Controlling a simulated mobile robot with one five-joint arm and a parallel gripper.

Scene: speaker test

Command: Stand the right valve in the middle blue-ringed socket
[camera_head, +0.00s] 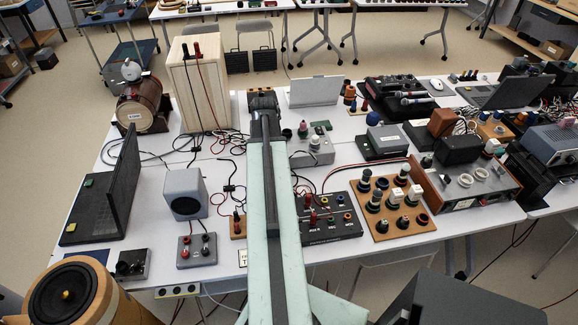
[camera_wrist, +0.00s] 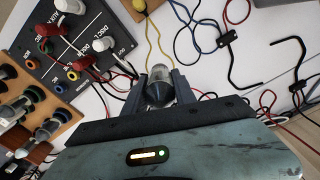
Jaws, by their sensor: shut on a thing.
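My gripper (camera_wrist: 160,84) is shut on a valve (camera_wrist: 160,76) with a clear grey domed end and a dark lower part. In the head view my arm reaches forward over the table, and the held valve cannot be made out there. A wooden socket board (camera_head: 398,232) lies right of my arm. Several dark valves stand on it, some with white or green tops, and a red-brown ring shows at its near right corner. The board also shows at the left of the wrist view (camera_wrist: 62,112). I cannot tell which of its sockets is the middle blue-ringed one.
A black panel (camera_head: 318,238) with coloured jacks and plugs lies between my arm and the board. A grey speaker box (camera_head: 185,193) and switch box (camera_head: 197,250) stand left of my arm. A wood-faced unit (camera_head: 470,188) stands right of the board. Cables cross the white table.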

